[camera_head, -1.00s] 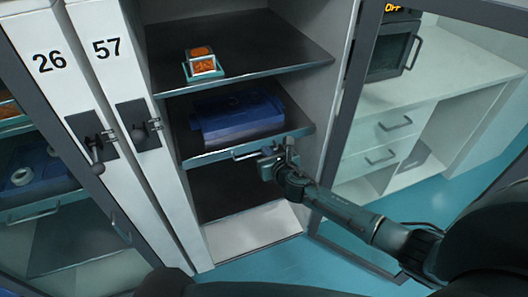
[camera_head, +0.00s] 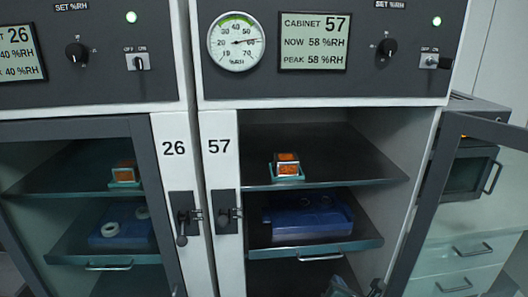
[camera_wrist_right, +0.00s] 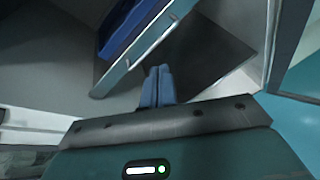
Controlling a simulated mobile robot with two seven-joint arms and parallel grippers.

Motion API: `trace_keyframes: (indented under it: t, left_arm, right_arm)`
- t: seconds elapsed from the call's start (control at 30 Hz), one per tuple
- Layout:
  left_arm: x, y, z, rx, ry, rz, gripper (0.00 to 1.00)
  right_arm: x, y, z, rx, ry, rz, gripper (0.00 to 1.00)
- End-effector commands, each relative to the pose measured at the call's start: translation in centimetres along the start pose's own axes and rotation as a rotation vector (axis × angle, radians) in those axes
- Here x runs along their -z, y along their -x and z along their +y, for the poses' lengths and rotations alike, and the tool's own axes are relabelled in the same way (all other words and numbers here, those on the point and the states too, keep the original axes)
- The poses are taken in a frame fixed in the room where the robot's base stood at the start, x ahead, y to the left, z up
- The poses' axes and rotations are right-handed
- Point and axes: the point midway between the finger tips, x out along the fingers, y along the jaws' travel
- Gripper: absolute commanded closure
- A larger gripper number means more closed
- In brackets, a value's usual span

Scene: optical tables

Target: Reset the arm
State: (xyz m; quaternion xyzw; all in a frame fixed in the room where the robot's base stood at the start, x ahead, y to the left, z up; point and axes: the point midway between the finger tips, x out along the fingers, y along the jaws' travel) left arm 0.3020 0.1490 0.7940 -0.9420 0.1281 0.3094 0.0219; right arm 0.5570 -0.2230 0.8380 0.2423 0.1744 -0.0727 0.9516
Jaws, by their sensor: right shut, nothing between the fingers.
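My right gripper (camera_head: 342,286) shows only in part at the bottom edge of the head view, below the pulled-out shelf of cabinet 57. In the right wrist view its two blue-grey fingers (camera_wrist_right: 158,86) are together, shut and empty. They point into the cabinet, beside the shelf's front edge and handle, apparently apart from them. My left gripper is not in the head view.
Cabinet 57's glass door (camera_head: 424,200) stands open at the right. A shelf (camera_head: 350,246) holds a blue case (camera_head: 308,222); the shelf above holds a small orange-topped box (camera_head: 287,165). Cabinet 26's door (camera_head: 158,205) is at the left.

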Motion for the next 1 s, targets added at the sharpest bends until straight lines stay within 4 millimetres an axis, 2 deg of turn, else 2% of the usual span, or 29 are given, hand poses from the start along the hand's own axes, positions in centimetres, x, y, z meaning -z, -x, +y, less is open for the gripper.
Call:
trace_keyframes:
  t: [0.03,0.1,0.2,0.3,0.4,0.6,0.8,0.83,1.0]
  left_arm:
    - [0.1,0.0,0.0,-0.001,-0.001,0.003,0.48]
    - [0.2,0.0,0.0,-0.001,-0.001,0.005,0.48]
    - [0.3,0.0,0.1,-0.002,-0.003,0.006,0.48]
    - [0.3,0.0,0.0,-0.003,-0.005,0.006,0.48]
    - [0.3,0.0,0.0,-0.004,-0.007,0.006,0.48]
    - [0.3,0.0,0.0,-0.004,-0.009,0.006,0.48]
    - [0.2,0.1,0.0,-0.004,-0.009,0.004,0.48]
    - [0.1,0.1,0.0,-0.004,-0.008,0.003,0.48]
    - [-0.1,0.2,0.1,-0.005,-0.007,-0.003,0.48]
  right_arm:
    - [1.4,2.4,0.0,0.059,-0.241,0.030,1.00]
    - [2.9,6.0,-0.7,0.176,-0.610,0.061,1.00]
    - [4.5,11.1,-1.9,0.363,-1.079,0.083,1.00]
    - [5.6,15.4,-2.9,0.528,-1.411,0.078,1.00]
    - [6.3,18.9,-3.5,0.668,-1.651,0.058,1.00]
    - [7.0,25.1,-4.1,0.908,-1.996,-0.006,1.00]
    - [7.0,30.7,-4.3,1.132,-2.247,-0.104,1.00]
    - [7.2,30.8,-4.3,1.139,-2.264,-0.107,1.00]
    - [8.5,28.4,-3.8,1.027,-2.294,-0.043,1.00]
